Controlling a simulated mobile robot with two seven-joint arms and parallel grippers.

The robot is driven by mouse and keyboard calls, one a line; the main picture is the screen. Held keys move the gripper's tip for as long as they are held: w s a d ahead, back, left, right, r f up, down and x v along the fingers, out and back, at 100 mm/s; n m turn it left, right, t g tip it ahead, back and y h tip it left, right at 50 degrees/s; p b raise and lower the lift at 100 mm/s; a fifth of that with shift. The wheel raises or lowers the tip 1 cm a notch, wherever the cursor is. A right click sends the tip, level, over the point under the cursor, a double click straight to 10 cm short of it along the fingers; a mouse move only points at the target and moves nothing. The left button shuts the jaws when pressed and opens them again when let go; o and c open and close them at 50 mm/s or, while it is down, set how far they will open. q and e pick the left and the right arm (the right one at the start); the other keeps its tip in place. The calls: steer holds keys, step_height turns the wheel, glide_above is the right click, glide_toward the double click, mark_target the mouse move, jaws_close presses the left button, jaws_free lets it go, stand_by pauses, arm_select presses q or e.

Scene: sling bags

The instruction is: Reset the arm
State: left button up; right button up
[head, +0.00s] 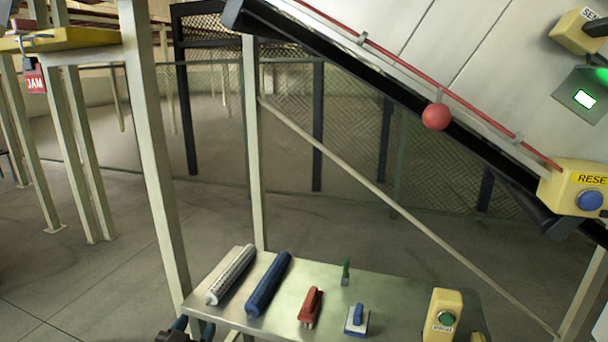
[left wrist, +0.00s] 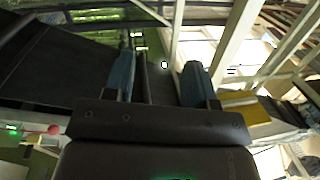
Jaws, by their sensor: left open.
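My left gripper (head: 188,329) shows at the bottom edge of the head view, just left of the metal table (head: 390,283). Only its blue fingertips and a dark part show there. In the left wrist view, its two blue fingers (left wrist: 160,80) stand well apart with nothing held between them. The rest of my left arm is out of the head view. My right gripper is in neither view.
The table holds a white roller (head: 231,274), a blue roller (head: 268,284), a red-handled tool (head: 310,307), a blue-and-white tool (head: 357,320) and a yellow button box (head: 443,315). A pale post (head: 155,150) stands left.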

arm_select(q)
steer(key=s+a+f+n+g+y, duration=0.1)
steer(key=s+a+f+g, duration=0.2)
steer(key=s+f, duration=0.7)
steer(key=s+a+f+n+g+y, duration=0.1)
steer(key=s+a+f+g, duration=0.1)
steer(key=s+f, duration=0.8)
steer(key=s+a, duration=0.1)
steer(key=s, duration=0.2)
steer(key=shift+a+g+y, duration=0.2)
steer(key=shift+g+y, duration=0.1)
steer(key=shift+g, duration=0.1)
